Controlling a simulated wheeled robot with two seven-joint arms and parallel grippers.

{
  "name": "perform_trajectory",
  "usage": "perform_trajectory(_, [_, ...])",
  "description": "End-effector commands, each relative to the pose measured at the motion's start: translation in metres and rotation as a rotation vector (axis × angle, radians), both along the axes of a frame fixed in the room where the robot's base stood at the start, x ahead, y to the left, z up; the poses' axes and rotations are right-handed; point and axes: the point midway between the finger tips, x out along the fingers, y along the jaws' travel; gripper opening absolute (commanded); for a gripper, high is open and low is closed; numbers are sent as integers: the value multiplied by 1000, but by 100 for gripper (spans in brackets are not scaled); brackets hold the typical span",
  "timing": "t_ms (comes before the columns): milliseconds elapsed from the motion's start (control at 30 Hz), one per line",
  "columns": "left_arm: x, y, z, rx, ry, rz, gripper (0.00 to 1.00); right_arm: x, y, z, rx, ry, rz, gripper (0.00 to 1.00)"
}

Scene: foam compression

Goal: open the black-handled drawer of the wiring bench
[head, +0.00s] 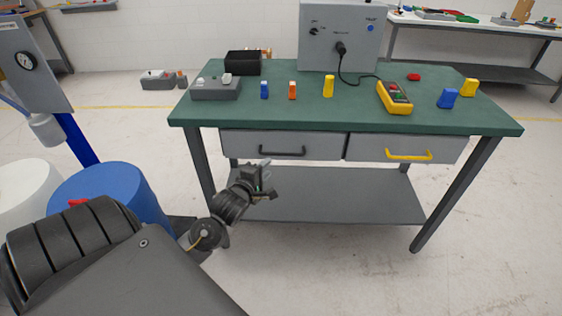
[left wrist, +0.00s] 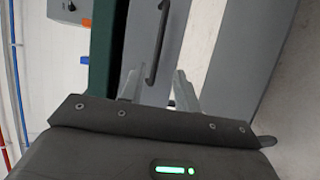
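The wiring bench (head: 210,118) has a green top and two grey drawers under its front edge. The left drawer (head: 238,143) has a black handle (head: 282,153) and looks shut, flush with its neighbour. My left gripper (head: 265,174) is just in front of and below the black handle, apart from it. The black handle (left wrist: 157,45) lies ahead of the gap, on the grey drawer front (left wrist: 142,40). My right gripper is in neither view.
The right drawer has a yellow handle (head: 409,155). A lower shelf (head: 330,198) sits under the drawers. A blue drum (head: 120,190) stands left of the bench. Small blocks and a yellow handheld box (head: 394,98) lie on the top. The floor in front is clear.

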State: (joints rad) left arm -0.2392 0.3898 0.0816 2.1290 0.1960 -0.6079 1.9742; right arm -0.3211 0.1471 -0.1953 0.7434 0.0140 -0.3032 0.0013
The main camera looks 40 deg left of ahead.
Motion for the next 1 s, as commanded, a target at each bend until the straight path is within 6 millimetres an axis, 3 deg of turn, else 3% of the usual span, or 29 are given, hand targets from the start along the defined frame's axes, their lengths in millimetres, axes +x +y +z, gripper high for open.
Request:
perform_trajectory(267, [10,2,2,-11,-10,1,32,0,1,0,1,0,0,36])
perform_trajectory(700, [83,21,-12,-9,-10,2,32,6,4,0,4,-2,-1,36])
perform_trajectory(1000, [103,26,-17,-9,-9,2,32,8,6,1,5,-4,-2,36])
